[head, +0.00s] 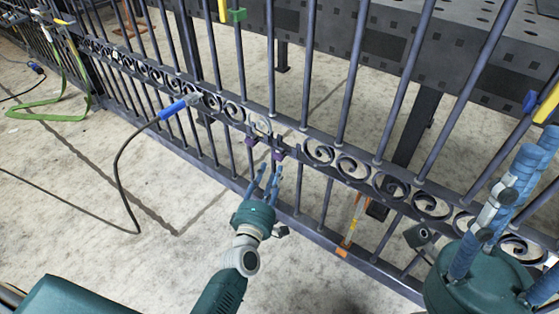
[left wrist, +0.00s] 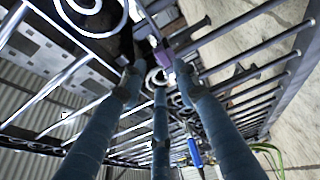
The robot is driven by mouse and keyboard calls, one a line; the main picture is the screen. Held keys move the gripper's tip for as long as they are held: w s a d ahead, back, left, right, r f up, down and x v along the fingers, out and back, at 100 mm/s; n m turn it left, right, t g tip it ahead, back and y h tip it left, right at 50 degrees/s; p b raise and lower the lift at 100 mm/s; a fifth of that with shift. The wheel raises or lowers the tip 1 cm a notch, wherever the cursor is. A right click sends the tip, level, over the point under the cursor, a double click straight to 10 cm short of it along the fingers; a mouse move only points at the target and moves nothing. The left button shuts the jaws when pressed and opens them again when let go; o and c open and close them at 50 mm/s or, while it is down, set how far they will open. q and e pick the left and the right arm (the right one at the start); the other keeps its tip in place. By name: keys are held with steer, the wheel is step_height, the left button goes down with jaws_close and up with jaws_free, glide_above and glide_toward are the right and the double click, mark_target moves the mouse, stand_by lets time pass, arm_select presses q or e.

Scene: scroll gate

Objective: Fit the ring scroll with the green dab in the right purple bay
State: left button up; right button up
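Two purple bay markers, a left one (head: 250,141) and a right one (head: 278,155), sit on the lower edge of the gate's scroll band. One purple piece (left wrist: 161,54) shows in the left wrist view, just past the fingertips. A pale round scroll (head: 262,128) lies in the band near the bays. I can make out no green dab on any scroll. My left gripper (head: 265,178) is just below the right bay, its fingers apart, with nothing clearly held. My right gripper (head: 500,215) is large at the lower right, its fingers spread and empty.
The dark gate's scroll band (head: 390,185) crosses the view diagonally. A blue-handled tool (head: 175,108) with a black cable is at the band, left of the bays. An orange tool (head: 350,225) stands by the lower rail. A green strap (head: 45,112) lies left. A dark perforated table (head: 470,50) stands behind.

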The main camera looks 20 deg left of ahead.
mark_target(277, 158)
arm_select(q)
steer(key=w+b, duration=0.1)
steer(key=w, duration=0.3)
steer(key=w+b, duration=0.1)
steer(key=w, duration=0.3)
steer(key=shift+w+a, duration=0.2)
steer(key=shift+w, duration=0.15)
jaws_close()
